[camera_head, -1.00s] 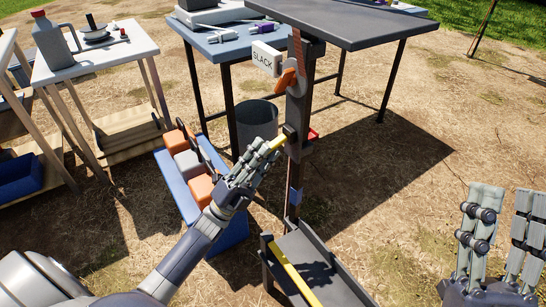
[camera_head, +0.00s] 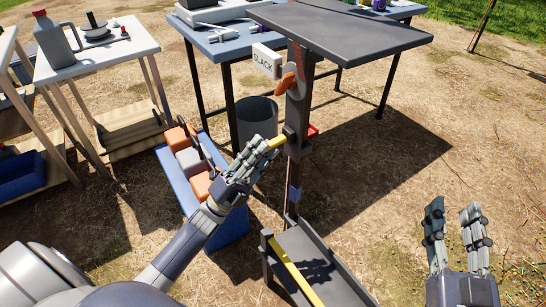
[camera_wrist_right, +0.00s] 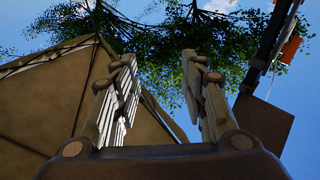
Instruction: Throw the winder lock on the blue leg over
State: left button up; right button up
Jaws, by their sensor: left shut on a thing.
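A dark post (camera_head: 298,110) stands mid-view, with a blue band (camera_head: 295,193) low on it. A yellow lever (camera_head: 278,141) sticks out from the post to the left, at mid-height. My left gripper (camera_head: 262,150) is shut on the lever's outer end, and its fingers hide part of it. My right gripper (camera_head: 456,220) is open and empty at the lower right, well apart from the post. Its spread fingers also show in the right wrist view (camera_wrist_right: 163,85).
A white sign reading "SLACK" (camera_head: 266,61) and an orange pointer (camera_head: 286,83) are higher on the post, under a dark top (camera_head: 340,27). A bucket (camera_head: 257,118) and a blue bin (camera_head: 231,222) stand left. A dark trough with a yellow strip (camera_head: 297,272) lies below. Ground right is open.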

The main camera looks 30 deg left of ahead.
pick_arm(q)
jog(key=shift+r+p, duration=0.7)
jog(key=shift+p, duration=0.05)
jog(key=shift+a+r+g+p, duration=0.15)
jog(key=shift+r+g+p, duration=0.15)
jog(key=shift+p, duration=0.5)
jog(key=o, duration=0.7)
jog(key=shift+s, duration=0.1)
jog(key=shift+c, duration=0.2)
pick_arm(e)
jog(key=s+d+f+g+h, duration=0.1)
jog(key=s+f+g, duration=0.1)
jog(key=f+g, duration=0.2)
jog(key=s+d+f+g+h, duration=0.1)
jog(key=f+g, duration=0.3)
jog(key=f, duration=0.6)
jog(key=shift+s+d+f+h, duration=0.25)
jog(key=shift+s+d+h, duration=0.15)
jog(key=shift+d, duration=0.1)
pick_arm(q)
jog(key=shift+f, duration=0.1)
jog(key=v, duration=1.2)
jog(key=shift+s+f, duration=0.1)
jog(key=shift+f, duration=0.05)
